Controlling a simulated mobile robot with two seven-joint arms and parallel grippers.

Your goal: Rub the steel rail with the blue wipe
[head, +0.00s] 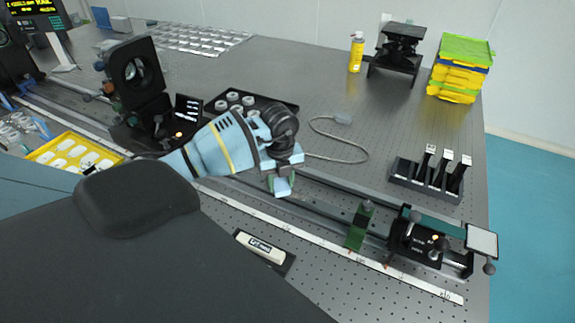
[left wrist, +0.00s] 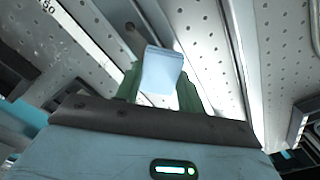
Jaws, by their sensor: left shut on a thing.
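My left gripper (head: 280,185) is over the steel rail (head: 328,206), near the middle of the table in the head view. In the left wrist view, its green fingers (left wrist: 158,88) are shut on the pale blue wipe (left wrist: 161,70), a small folded block that sticks out past the fingertips. The rail runs away beneath the wipe in that view. I cannot tell whether the wipe touches the rail. My right gripper is not in view.
A green-based holder (head: 359,226) and a black instrument (head: 416,238) sit on the rail to the right. A tall black mount (head: 135,75) stands at left. A white ruler strip (head: 318,241) runs along the rail. A grey cable (head: 352,150) lies behind the gripper.

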